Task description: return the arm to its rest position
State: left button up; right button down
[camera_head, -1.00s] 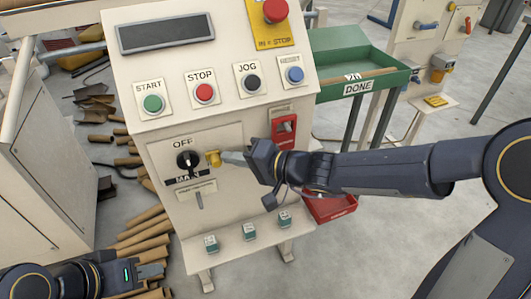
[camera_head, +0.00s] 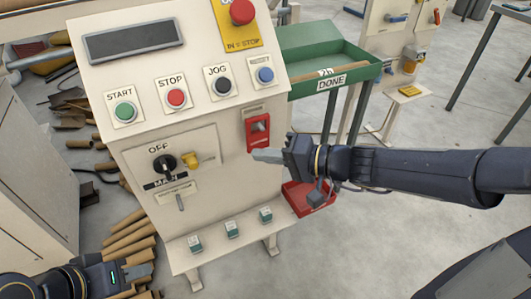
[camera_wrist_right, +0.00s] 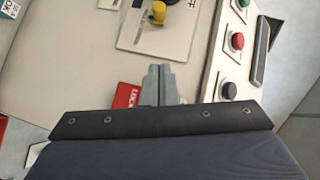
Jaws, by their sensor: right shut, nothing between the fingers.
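My right gripper (camera_head: 268,156) is shut and empty, in front of the control cabinet's right edge, just below the red lockout box (camera_head: 258,130). In the right wrist view its two grey fingers (camera_wrist_right: 158,84) are together, apart from the cabinet's yellow tag or padlock (camera_wrist_right: 158,12). In the head view that yellow piece (camera_head: 190,159) sits beside the black main switch (camera_head: 164,163), whose setting is hard to read. My left gripper (camera_head: 140,272) is at the bottom left above cardboard tubes; its fingers are too small to judge.
The cabinet face carries START, STOP, JOG and reset buttons (camera_head: 177,97) and an emergency stop (camera_head: 242,12). A green DONE tray (camera_head: 335,75) stands behind to the right. A red bin (camera_head: 308,200) is below my right gripper. Open floor (camera_head: 400,235) lies right.

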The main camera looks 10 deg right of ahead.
dwell(0.3)
jog(key=s+d+f+n+g+h, duration=0.1)
jog(key=s+d+f+h, duration=0.2)
jog(key=s+d+h, duration=0.5)
jog(key=s+d+f+n+g+h, duration=0.1)
jog(key=s+d+f, duration=0.3)
jog(key=s, duration=0.8)
notch_tip(320, 180, up, 23)
jog(key=d+p, duration=0.2)
jog(key=p, duration=2)
jog(key=shift+h, duration=0.3)
